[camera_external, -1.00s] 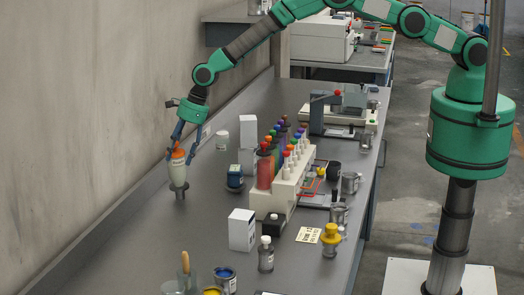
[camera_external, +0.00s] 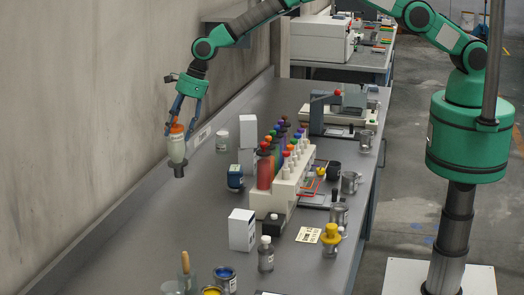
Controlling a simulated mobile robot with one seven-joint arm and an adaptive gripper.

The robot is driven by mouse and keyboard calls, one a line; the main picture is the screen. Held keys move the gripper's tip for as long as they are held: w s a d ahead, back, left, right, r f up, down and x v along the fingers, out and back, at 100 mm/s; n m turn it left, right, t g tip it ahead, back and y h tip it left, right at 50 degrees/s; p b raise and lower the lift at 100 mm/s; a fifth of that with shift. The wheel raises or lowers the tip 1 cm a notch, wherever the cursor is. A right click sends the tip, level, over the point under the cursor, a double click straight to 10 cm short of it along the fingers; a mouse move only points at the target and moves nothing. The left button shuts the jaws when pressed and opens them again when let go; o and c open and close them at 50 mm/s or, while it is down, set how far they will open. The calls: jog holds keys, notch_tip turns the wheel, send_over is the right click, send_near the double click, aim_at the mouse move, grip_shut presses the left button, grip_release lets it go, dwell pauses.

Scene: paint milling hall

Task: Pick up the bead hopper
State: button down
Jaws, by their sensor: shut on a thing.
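The bead hopper (camera_external: 176,150) is a pale, tapering vessel with an orange top and a dark grey outlet at its bottom. It hangs roughly upright above the left part of the grey bench (camera_external: 130,240), near the wall. My gripper (camera_external: 180,127) points down from above, with its blue fingers shut around the hopper's orange top. The hopper's lower end appears clear of the bench top. The exact finger contact is too small to make out.
A white rack (camera_external: 283,190) of coloured bottles stands right of the hopper. A dark blue jar (camera_external: 235,177), white boxes (camera_external: 242,230) and several cans are nearby. The wall (camera_external: 90,100) runs close on the left. The bench's left front is bare.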

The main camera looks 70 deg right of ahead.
jog(key=shift+w+r, duration=0.1)
jog(key=shift+r, duration=0.6)
